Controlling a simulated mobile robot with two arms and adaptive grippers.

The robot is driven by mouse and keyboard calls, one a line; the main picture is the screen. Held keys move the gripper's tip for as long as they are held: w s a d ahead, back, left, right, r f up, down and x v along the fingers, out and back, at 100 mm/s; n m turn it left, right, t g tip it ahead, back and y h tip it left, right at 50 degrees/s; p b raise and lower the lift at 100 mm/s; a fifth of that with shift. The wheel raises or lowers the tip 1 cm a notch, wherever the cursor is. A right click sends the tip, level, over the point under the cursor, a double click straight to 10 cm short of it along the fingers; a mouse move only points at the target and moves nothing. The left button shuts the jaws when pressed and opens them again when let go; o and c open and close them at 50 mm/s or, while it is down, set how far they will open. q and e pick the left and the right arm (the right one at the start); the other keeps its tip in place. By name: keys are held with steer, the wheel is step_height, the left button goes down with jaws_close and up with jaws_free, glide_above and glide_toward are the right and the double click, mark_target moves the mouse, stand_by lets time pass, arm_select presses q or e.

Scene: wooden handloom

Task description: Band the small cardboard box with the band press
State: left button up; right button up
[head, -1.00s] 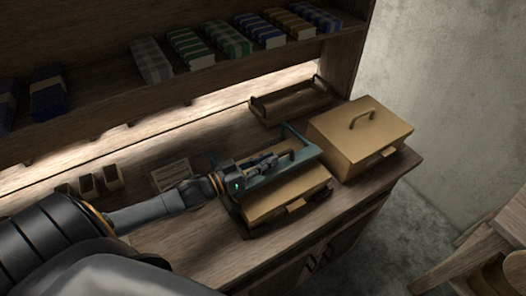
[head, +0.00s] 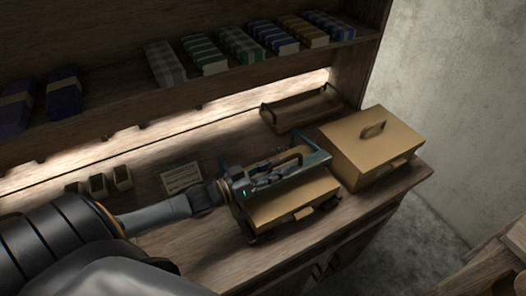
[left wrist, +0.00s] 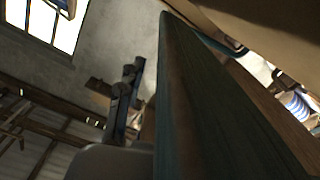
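The small cardboard box (head: 290,204) sits low on the bench, inside the band press. The press has a teal frame (head: 318,159) standing over the box's far side, with a dark curved handle. My left gripper (head: 277,173) reaches in from the left and is at this teal part, above the box. Its fingers overlap the handle, so I cannot tell whether they are closed on it. In the left wrist view a dark teal-edged bar (left wrist: 205,100) fills the middle, with one dark finger (left wrist: 122,100) to its left. My right gripper is not in view.
A larger cardboard box (head: 360,150) with a handle on top stands right of the press. A shallow tray (head: 296,112) lies behind. A label card (head: 181,178) and small wooden holders (head: 98,184) are at left. Folded cloths (head: 240,44) line the shelf above.

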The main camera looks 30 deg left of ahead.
arm_select(q)
steer(key=v, duration=1.1)
steer(key=shift+s+a, duration=0.2)
steer(key=shift+s, duration=0.15)
steer(key=shift+s, duration=0.1)
steer(key=p+v, duration=0.6)
steer(key=v, duration=0.9)
steer(key=shift+s+a, duration=0.2)
steer(key=shift+s, duration=0.1)
stand_by(0.5)
steer(key=shift+p, duration=0.4)
